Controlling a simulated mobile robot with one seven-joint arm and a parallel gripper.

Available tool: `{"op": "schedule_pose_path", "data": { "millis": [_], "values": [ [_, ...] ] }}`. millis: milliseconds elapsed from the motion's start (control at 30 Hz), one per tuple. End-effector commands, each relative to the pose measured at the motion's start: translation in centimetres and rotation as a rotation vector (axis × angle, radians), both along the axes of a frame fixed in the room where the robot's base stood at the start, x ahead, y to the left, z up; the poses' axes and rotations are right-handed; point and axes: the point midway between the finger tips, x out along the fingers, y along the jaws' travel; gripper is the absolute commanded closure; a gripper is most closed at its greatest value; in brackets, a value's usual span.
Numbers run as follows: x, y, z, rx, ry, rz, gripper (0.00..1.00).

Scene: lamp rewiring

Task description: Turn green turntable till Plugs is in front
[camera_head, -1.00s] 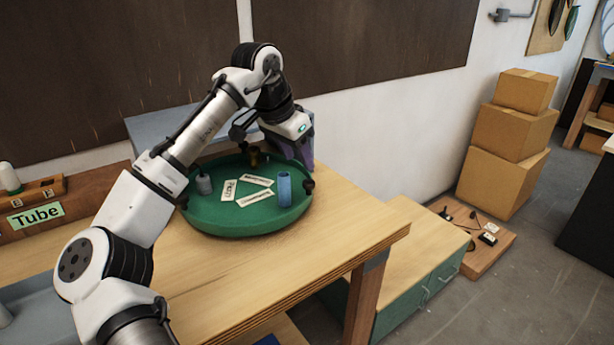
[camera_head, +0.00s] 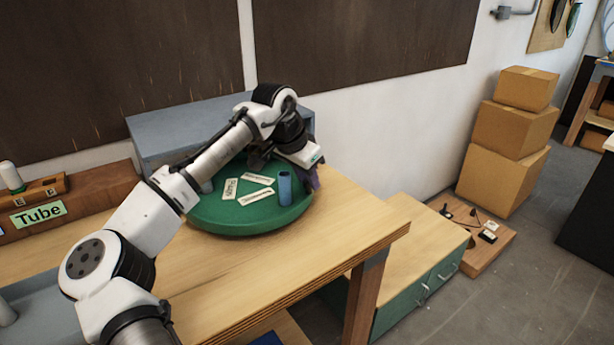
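The green turntable (camera_head: 237,226) sits on the wooden workbench. Several white label cards (camera_head: 253,197) lie on it, with writing too small to read, so I cannot tell which is Plugs. A blue cylinder (camera_head: 285,188) stands upright near its right side. A grey object (camera_head: 206,187) at its left is mostly hidden behind my arm. My gripper (camera_head: 313,181) is low at the turntable's right rear rim, just behind the blue cylinder. Its fingers are mostly hidden, so I cannot tell whether it is open or touches the rim.
A grey box (camera_head: 165,137) stands behind the turntable against the wall. The bench front (camera_head: 255,275) is clear. A green cabinet (camera_head: 425,285) and stacked cardboard boxes (camera_head: 510,130) are at right.

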Motion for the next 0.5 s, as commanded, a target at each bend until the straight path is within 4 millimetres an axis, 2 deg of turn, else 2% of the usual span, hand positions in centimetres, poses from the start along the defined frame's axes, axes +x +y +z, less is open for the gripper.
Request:
{"op": "schedule_pose_path", "data": {
  "millis": [33, 167, 500],
  "values": [
    [0.0, 0.0, 0.01, 0.0, 0.0, 0.0, 0.82],
    [0.0, 0.0, 0.02, 0.0, 0.0, 0.0, 0.99],
    [0.14, -0.07, 0.06, 0.0, 0.0, 0.009, 1.0]
  ]
}}
